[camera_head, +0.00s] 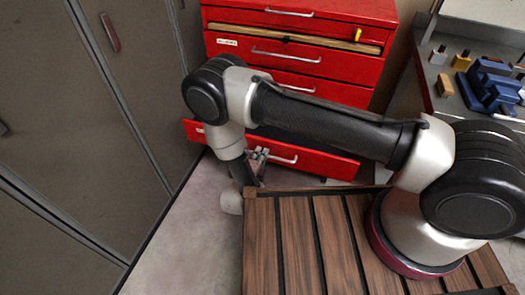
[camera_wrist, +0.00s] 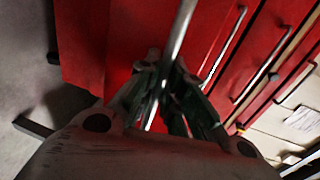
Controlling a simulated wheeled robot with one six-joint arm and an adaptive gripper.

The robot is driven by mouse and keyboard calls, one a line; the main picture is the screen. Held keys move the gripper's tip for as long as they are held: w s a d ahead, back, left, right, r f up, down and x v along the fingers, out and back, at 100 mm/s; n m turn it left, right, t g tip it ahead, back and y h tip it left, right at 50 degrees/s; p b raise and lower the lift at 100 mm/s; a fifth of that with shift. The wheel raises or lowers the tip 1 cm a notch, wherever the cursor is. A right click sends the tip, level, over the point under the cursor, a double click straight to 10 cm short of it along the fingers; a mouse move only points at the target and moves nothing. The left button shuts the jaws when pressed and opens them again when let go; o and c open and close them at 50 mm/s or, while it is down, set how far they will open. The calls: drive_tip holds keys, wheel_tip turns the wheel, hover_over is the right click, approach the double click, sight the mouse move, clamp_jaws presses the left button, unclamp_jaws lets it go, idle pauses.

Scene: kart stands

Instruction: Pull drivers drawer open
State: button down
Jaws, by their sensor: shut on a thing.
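The red drawer cabinet (camera_head: 300,85) stands at the back of the head view. Its low drawer (camera_head: 325,166) juts out in front of the cabinet face, with a silver handle (camera_head: 284,158). Its small label is too small to read, so I cannot tell whether it is the drivers drawer. My gripper (camera_head: 259,158) reaches down to the left part of this handle, partly hidden by my arm. In the wrist view, my gripper (camera_wrist: 170,88) is shut on the silver handle bar (camera_wrist: 181,32), which runs between the fingers.
Grey lockers (camera_head: 75,120) stand close on the left. A workbench with a blue vise (camera_head: 490,85) is on the right. Grey floor (camera_head: 185,240) is clear beside my slatted wooden deck.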

drive_tip(key=shift+s+a, duration=0.2)
drive_tip(key=shift+s, duration=0.4)
drive_tip(key=c, duration=1.5)
unclamp_jaws()
